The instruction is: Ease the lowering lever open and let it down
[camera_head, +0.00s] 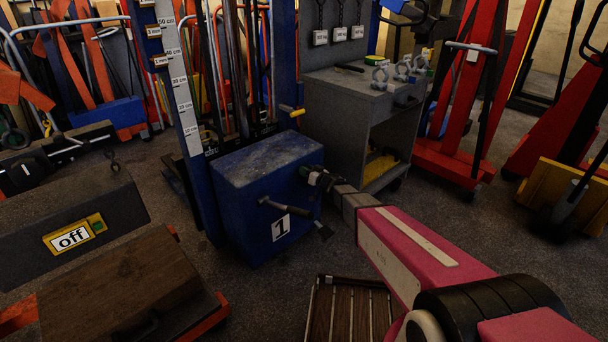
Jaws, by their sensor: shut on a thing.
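A blue lifting unit with a box-shaped body (262,165) marked "1" stands in the middle of the head view. My gripper (313,178), at the end of the pink arm, reaches in from the lower right to the box's upper right edge. It is shut on a small dark part there, apparently the lowering lever (304,171); the fingers hide most of it, so its angle is unclear. A separate dark lever or pedal (295,215) sticks out from the box's front face, below the gripper. A scaled mast (181,85) rises behind the box.
A grey cabinet (340,100) stands behind my gripper, with shackles on top. A yellow-tipped handle (291,109) is above the box. A slatted wooden piece (350,310) lies below my arm. Red lifting equipment (460,160) stands at right.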

